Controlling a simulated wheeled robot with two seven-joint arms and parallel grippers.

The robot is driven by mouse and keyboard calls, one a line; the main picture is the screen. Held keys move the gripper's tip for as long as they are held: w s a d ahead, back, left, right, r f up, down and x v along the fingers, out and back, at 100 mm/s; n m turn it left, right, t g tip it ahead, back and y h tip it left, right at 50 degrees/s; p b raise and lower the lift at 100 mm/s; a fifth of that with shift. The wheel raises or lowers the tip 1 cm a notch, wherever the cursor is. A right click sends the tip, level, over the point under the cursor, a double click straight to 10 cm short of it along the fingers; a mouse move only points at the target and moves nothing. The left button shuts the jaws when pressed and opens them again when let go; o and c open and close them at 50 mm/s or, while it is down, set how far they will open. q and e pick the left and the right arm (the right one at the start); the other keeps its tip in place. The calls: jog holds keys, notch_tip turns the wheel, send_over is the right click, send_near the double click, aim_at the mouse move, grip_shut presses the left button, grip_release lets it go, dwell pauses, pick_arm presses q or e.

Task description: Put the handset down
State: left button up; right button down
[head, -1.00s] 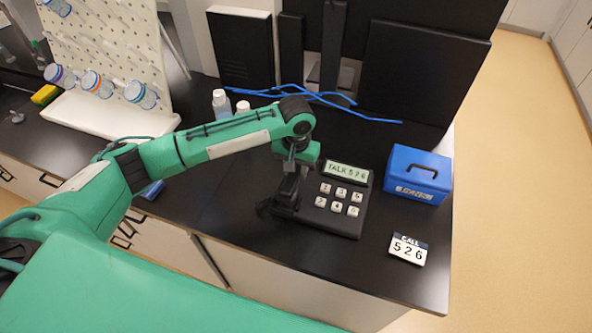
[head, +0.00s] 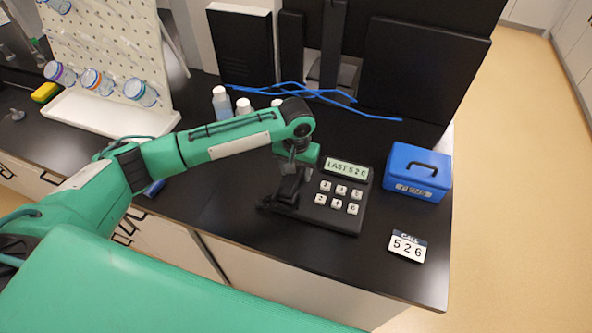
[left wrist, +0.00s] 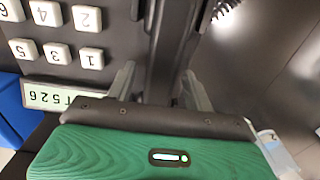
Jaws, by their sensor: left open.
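The black desk phone (head: 335,212) stands on the dark bench, with white number keys and a display (head: 347,170) reading LAST 526. The dark handset (left wrist: 172,45) lies along the phone's side beside the keys in the left wrist view. It runs between the fingers of my left gripper (left wrist: 158,90), which are apart, one on each side of it. In the head view my left gripper (head: 289,188) is low over the phone's left part and hides much of the handset there. My right gripper is in neither view.
A blue box (head: 418,174) with a handle stands right of the phone. A card (head: 408,246) reading CALL 526 lies near the front right. Blue cables (head: 318,94), bottles (head: 222,103) and a pegboard (head: 98,50) are behind.

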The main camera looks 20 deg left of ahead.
pick_arm(q)
notch_tip(320, 180, up, 12)
jog(key=b, duration=0.3)
jog(key=shift+f, duration=0.15)
dwell(0.4)
